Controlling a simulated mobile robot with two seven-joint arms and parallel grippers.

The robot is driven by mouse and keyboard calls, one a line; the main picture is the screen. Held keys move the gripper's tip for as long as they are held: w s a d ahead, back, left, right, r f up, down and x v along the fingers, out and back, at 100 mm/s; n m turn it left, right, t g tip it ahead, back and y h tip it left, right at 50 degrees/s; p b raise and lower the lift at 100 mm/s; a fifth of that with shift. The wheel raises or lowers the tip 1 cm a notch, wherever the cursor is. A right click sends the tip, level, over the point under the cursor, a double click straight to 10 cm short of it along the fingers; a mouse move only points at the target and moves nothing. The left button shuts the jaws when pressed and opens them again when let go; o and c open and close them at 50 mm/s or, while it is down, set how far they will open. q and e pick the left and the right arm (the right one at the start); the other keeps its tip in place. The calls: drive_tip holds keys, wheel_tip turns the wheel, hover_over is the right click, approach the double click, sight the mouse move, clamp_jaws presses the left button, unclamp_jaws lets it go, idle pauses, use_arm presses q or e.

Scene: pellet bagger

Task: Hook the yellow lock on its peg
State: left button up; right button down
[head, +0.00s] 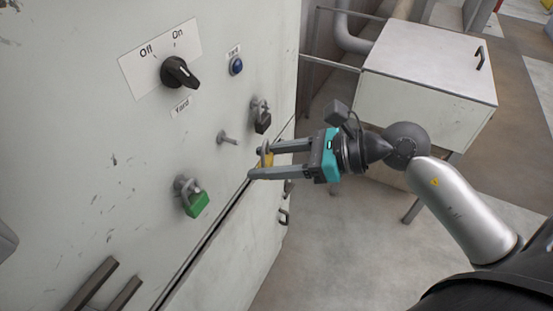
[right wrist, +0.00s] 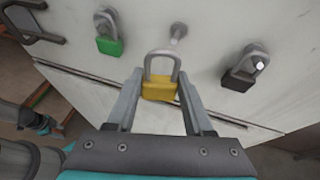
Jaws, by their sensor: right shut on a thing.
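The yellow lock (head: 266,160) is held between the fingers of my right gripper (head: 252,162), mostly hidden by them in the head view. In the right wrist view its yellow body (right wrist: 160,90) sits between the fingertips, with the grey shackle upright above it. My right gripper is shut on the lock body. A bare metal peg (head: 228,138) sticks out of the panel, up and to the left of the lock in the head view. In the right wrist view the peg (right wrist: 178,32) is just above the shackle; the two look apart. My left gripper is not clearly seen.
A green lock (head: 196,204) and a black lock (head: 262,122) hang on pegs either side of the bare peg. A black knob (head: 178,72) and blue button (head: 236,65) are above. Dark bars (head: 92,284) are at lower left. A white cabinet (head: 425,70) stands behind my right arm.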

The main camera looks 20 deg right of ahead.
sight(221, 156)
drive_tip(key=shift+w+a+f+p, duration=0.1)
drive_tip(key=shift+w+a+p, duration=0.15)
drive_tip(key=shift+w+a, duration=0.7)
drive_tip(key=shift+w+a+f+p, duration=0.1)
drive_tip(key=shift+w+a+p, duration=0.1)
drive_tip(key=shift+w+a, duration=0.65)
drive_tip(key=shift+w+f, duration=0.25)
drive_tip(key=shift+w, duration=0.25)
drive_tip(key=shift+f, duration=0.1)
drive_tip(key=shift+f+b, duration=0.2)
drive_tip(key=shift+b, duration=0.1)
drive_tip(key=shift+c, duration=1)
unclamp_jaws()
drive_tip(key=shift+s, duration=0.1)
drive_tip(key=shift+s+d+r, duration=0.2)
drive_tip(key=shift+d+r, duration=0.05)
drive_tip(key=shift+d, duration=0.25)
drive_tip(key=v, duration=1.4)
drive_tip(key=shift+s+r+b, duration=0.2)
drive_tip(key=shift+r+b, duration=0.05)
drive_tip(key=shift+b, duration=0.1)
